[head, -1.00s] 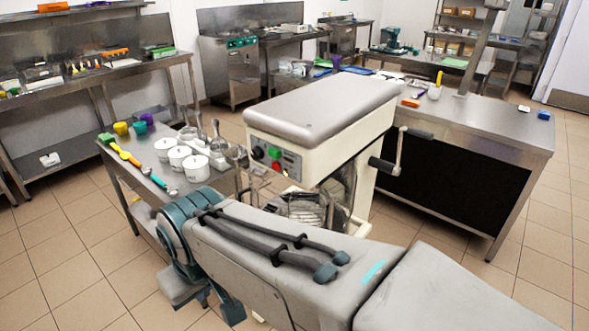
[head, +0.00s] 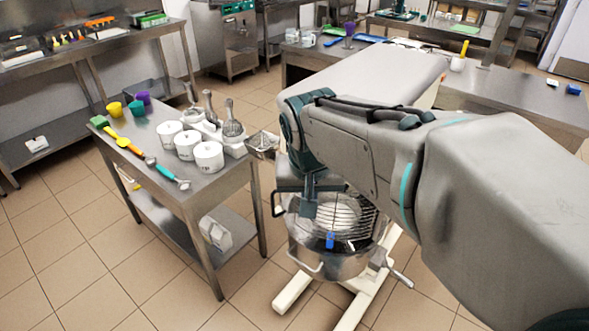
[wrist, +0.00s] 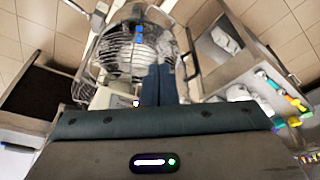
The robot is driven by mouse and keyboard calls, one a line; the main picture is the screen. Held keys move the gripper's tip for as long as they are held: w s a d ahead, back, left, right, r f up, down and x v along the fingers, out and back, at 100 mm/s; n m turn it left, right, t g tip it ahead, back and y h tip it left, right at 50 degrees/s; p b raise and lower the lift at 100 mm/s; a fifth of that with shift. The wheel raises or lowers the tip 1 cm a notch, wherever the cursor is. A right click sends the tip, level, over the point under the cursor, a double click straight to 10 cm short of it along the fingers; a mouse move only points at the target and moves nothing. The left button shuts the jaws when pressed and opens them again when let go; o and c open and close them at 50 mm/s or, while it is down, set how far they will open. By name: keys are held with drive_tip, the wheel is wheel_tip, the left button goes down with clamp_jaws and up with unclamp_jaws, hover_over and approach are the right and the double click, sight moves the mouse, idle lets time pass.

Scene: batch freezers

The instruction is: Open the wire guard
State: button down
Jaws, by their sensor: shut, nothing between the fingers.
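The wire guard (head: 352,212) sits over the steel bowl (head: 320,265) of the floor-standing mixer. It is a cage of curved wires with a blue tab (head: 330,239) at its front. My gripper (head: 304,212) points down just left of the guard, with its fingers together and nothing held. In the wrist view the guard (wrist: 112,52) fills the upper middle, and the blue tab (wrist: 138,33) shows just beyond my fingertips (wrist: 160,68). I cannot tell whether the fingers touch the wires. My arm hides part of the mixer and the guard's far side.
A steel side table (head: 195,205) with white tubs (head: 208,156), scoops and spatulas stands close left of the mixer. The mixer's white legs (head: 292,293) and a crank handle (head: 398,277) stick out at floor level. Tiled floor is open at the lower left.

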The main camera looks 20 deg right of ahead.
drive_tip(key=w+d+f+m+h+b, duration=0.1)
drive_tip(key=w+f+m, duration=0.15)
drive_tip(key=w, duration=0.45)
drive_tip(key=w+f+m+h+b, duration=0.15)
drive_tip(key=w+m, duration=0.25)
drive_tip(key=w, duration=0.4)
drive_tip(key=p+x, duration=0.1)
drive_tip(key=x, duration=0.8)
drive_tip(key=shift+f+g+y, duration=0.15)
drive_tip(key=shift+g+y, duration=0.25)
drive_tip(key=shift+y, duration=0.05)
